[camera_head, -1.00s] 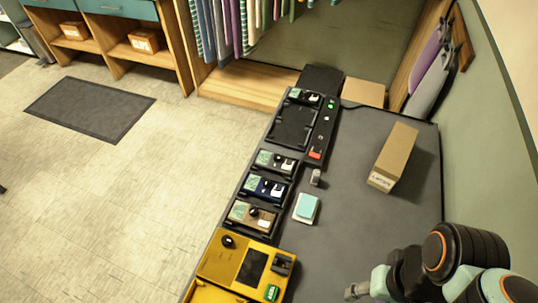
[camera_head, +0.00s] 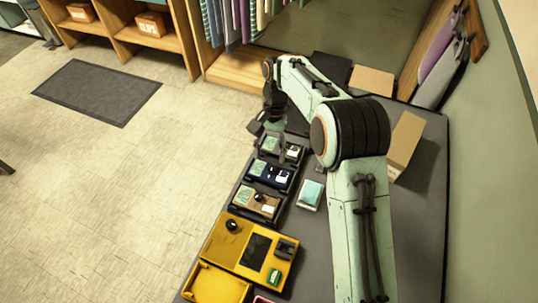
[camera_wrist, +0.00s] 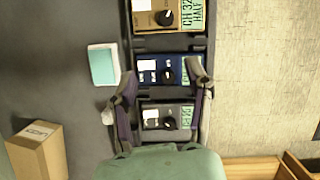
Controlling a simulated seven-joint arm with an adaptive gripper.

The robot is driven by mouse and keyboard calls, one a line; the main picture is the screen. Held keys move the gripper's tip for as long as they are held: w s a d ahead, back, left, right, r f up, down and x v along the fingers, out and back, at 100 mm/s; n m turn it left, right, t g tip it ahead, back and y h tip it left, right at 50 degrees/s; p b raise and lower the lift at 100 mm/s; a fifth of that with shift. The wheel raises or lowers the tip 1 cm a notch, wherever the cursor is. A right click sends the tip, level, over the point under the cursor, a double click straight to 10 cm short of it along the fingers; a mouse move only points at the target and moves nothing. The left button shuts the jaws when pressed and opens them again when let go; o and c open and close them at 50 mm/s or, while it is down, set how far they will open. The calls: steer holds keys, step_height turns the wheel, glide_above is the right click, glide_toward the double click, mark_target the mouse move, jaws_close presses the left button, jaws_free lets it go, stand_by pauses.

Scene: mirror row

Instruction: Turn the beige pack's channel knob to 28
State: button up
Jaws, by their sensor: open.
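The beige pack (camera_head: 262,206) sits in the row, between the navy pack (camera_head: 278,180) and a yellow unit. In the wrist view the beige pack (camera_wrist: 145,19) is at the top edge, with its black channel knob (camera_wrist: 164,18) and a green label that seems to read CH 32 HALF. The knob's setting is too small to read. My gripper (camera_wrist: 162,88) is open and empty, its fingers spread over the navy and grey packs, apart from the beige one.
The grey pack (camera_wrist: 150,105) lies beyond the navy one. A teal-and-white block (camera_head: 310,194) lies beside the row. A cardboard box (camera_head: 404,143) stands on the right of the dark bench. The yellow unit (camera_head: 218,246) borders the beige pack on the near side.

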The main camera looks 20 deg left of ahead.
glide_above(259, 194)
steer(key=w, duration=0.2)
step_height(259, 194, down, 5)
steer(key=shift+n+g+h, duration=0.3)
steer(key=shift+h, duration=0.1)
steer(key=shift+a+x, duration=0.2)
steer(key=shift+x, duration=1.1)
steer(key=shift+a+x, duration=0.15)
steer(key=shift+x, duration=1.1)
steer(key=shift+w+f, duration=0.1)
jaws_close()
